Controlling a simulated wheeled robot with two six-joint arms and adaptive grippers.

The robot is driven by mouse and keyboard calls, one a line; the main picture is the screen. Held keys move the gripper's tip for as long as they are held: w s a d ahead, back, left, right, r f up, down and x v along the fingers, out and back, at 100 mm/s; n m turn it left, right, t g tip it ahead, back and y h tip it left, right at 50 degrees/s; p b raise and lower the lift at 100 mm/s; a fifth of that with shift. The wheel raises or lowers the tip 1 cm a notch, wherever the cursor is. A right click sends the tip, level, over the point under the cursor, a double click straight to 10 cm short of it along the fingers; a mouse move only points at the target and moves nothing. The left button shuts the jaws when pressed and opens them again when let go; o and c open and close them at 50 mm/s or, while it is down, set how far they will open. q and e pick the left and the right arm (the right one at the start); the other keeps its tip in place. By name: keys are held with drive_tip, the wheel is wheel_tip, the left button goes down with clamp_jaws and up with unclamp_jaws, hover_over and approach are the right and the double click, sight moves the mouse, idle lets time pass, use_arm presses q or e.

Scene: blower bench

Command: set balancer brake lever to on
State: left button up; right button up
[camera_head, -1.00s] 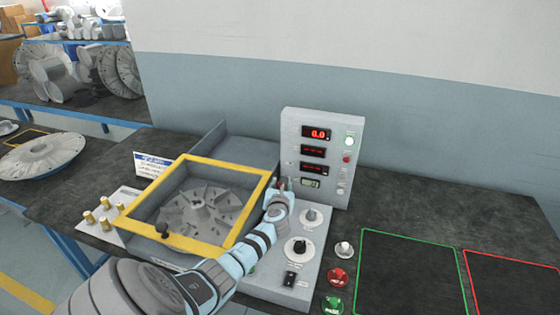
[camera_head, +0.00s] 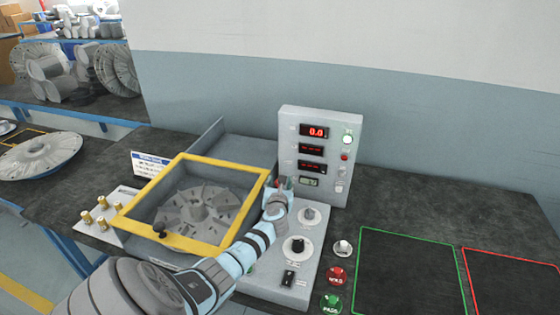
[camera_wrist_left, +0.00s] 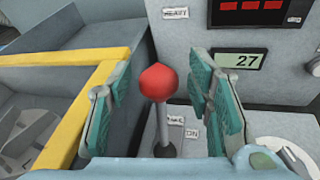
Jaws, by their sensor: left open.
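The brake lever (camera_wrist_left: 159,95) has a red knob on a thin metal stem and stands on the grey control panel in the left wrist view. A small label reading ON is beside its base. My left gripper (camera_wrist_left: 160,100) is open, with one teal-padded finger on each side of the knob and a gap to both. In the head view my left gripper (camera_head: 277,190) is at the balancer's right edge, in front of the display box, and largely hides the lever. My right gripper is not in view.
The yellow-framed balancer box (camera_head: 190,245) with a finned rotor (camera_head: 200,208) is left of the gripper. The display box (camera_head: 322,155) stands behind it. Knobs (camera_head: 297,247) and the red and green buttons (camera_head: 338,276) are to the right. Green and red outlined bench areas lie farther right.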

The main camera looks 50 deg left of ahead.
use_arm(q)
drive_tip(key=v, duration=1.2)
drive_tip(key=shift+w+f, duration=0.1)
